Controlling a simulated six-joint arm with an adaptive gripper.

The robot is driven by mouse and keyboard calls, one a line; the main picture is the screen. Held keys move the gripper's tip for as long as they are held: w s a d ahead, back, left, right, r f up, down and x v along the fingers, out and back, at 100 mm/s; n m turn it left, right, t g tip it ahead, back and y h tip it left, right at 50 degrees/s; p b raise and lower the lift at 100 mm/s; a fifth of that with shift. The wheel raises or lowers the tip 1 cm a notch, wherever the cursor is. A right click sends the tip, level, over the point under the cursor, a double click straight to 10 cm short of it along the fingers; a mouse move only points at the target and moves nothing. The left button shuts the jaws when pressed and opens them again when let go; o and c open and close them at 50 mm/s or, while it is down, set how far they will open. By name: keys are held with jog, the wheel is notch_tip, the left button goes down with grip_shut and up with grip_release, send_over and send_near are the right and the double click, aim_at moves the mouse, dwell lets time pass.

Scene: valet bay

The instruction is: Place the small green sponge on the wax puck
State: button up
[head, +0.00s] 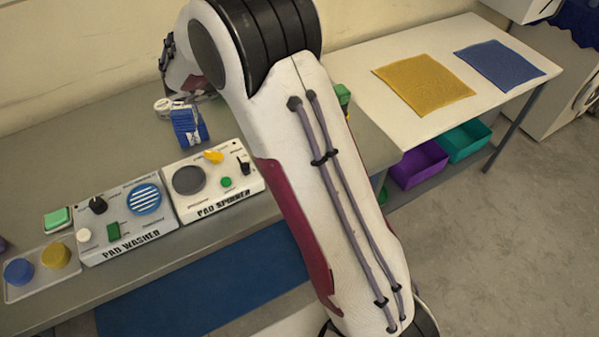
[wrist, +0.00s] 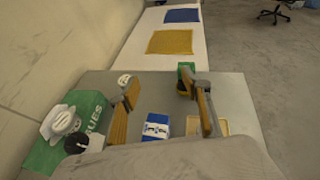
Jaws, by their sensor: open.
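A small green block with a pale edge (head: 57,218), which looks like the small green sponge, lies at the far left of the bench in the head view. Below it, a pale tray (head: 14,294) holds a blue round puck (head: 18,271) and a yellow round puck (head: 55,256). I cannot tell which round piece is the wax puck. My gripper (wrist: 164,108) is open and empty in the wrist view, above the far part of the bench and well away from that tray. My arm hides its fingertips in the head view.
The pad washer (head: 160,232) and pad spinner (head: 215,202) panels stand mid-bench. A blue-white pack (head: 188,127) lies behind; it also shows between my fingers (wrist: 157,126). A green box (wrist: 92,107) is left and a green block (wrist: 186,69) ahead. A white table (head: 385,52) holds two cloths.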

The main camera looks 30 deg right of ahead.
jog(key=w+a+r+n+t+y, duration=0.3)
jog(key=r+n+t, duration=0.2)
jog(key=r+n, duration=0.2)
jog(key=w+a+r+n+t+y, duration=0.2)
jog(key=w+a+r+n+t, duration=0.15)
jog(key=r+n, duration=0.3)
jog(key=s+a+r+n+t+y, duration=0.1)
jog(key=s+a+r+n+y, duration=0.15)
jog(key=a+n+y, duration=0.35)
jog(key=s+a+r+n+t+y, duration=0.15)
jog(key=s+a+n, duration=0.25)
jog(key=n, duration=0.4)
jog(key=s+a+f+n+g+y, duration=0.1)
jog(key=s+a+f+n+g, duration=0.1)
jog(key=s+n, duration=0.45)
jog(key=s+a+f+n+g+y, duration=0.1)
jog(key=s+a+n+y, duration=0.15)
jog(key=s+n, duration=0.45)
jog(key=s+d+f+n+g+h, duration=0.1)
jog(key=s+f+n, duration=0.2)
jog(key=s, duration=0.3)
jog(key=s+d+f+n+g+h, duration=0.1)
jog(key=s+d+f+n+g, duration=0.1)
jog(key=s, duration=0.5)
jog(key=s+d+f+n+g+h, duration=0.1)
jog(key=s+d+f+n+g, duration=0.1)
jog(key=s+f+n, duration=0.2)
jog(key=s, duration=0.3)
jog(key=shift+d+f+n, duration=0.25)
jog(key=shift+n, duration=0.15)
